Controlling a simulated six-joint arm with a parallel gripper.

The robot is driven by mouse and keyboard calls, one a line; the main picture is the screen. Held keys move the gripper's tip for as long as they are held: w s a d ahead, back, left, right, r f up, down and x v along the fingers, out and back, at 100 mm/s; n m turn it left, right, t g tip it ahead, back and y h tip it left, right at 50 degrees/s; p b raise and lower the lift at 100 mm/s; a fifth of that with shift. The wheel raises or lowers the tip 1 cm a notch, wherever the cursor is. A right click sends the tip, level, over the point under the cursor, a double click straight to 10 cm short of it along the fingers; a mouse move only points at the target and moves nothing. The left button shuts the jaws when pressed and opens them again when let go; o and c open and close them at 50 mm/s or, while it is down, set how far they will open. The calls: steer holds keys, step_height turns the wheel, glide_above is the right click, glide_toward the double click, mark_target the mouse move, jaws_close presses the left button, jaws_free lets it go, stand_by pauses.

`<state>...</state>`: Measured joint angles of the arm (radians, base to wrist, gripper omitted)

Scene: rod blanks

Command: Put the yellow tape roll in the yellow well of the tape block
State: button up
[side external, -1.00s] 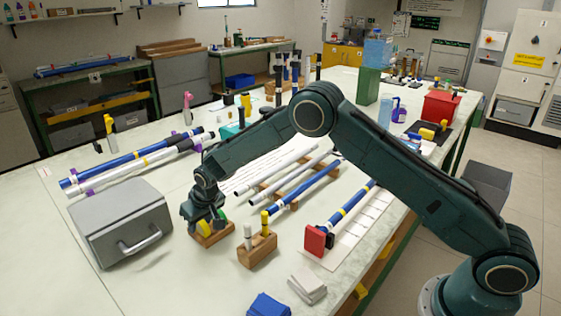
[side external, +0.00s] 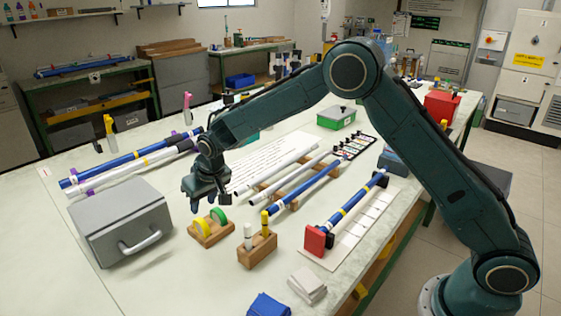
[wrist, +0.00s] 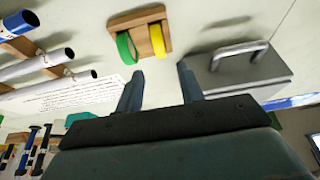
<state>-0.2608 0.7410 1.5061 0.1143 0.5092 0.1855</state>
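In the wrist view the yellow roll (wrist: 157,41) and green roll (wrist: 126,47) sit side by side in the block (wrist: 140,20). My gripper (side external: 205,206) is above and behind the block, clear of both rolls. In the wrist view its two fingers (wrist: 160,78) are spread with nothing between them.
The grey case (side external: 122,222) with a handle stands just left of the block. A wooden holder (side external: 257,250) with a white and a yellow marker stands to the right. Blue and white rods (side external: 308,185) lie on supports behind. The table front is mostly clear.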

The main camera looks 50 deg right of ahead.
steer(key=shift+v, duration=1.25)
steer(key=s+d+r, duration=0.5)
steer(key=s+r, duration=0.4)
steer(key=s+d+r, duration=0.4)
steer(key=s+r, duration=0.4)
steer(key=s, duration=0.2)
steer(key=s+d, duration=0.2)
steer(key=s, duration=0.8)
steer(key=s+d+t, duration=0.1)
steer(key=s+d, duration=0.1)
steer(key=s, duration=0.9)
steer(key=shift+s, duration=0.2)
